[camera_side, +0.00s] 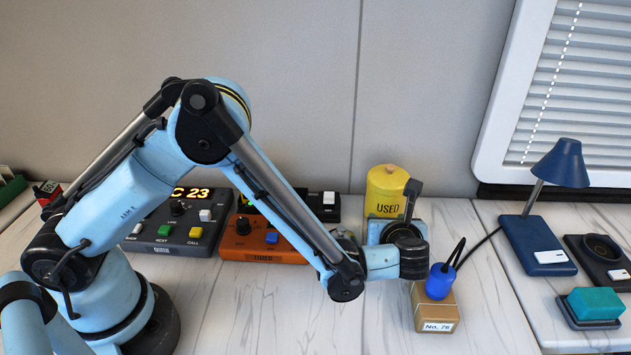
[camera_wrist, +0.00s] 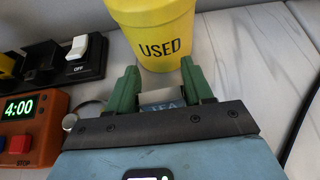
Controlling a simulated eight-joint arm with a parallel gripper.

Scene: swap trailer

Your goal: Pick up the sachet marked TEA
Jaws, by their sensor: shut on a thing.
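In the wrist view my gripper (camera_wrist: 160,92) has its two green fingers closed on a pale sachet with a blue band (camera_wrist: 162,103). The letters TEA show partly on the band; the lower part is hidden by the gripper body. The fingertips are just in front of a yellow canister marked USED (camera_wrist: 162,48), and I cannot tell whether they touch it. In the side view the canister (camera_side: 387,190) stands behind my wrist, and the fingers and sachet are hidden.
An orange timer (camera_side: 262,238) and a dark console (camera_side: 170,238) stand left of the canister. A box marked No. 76 (camera_side: 436,312) with a blue corded piece (camera_side: 440,281) on it is in front right. A blue lamp (camera_side: 560,165) and a teal block (camera_side: 595,303) are far right.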

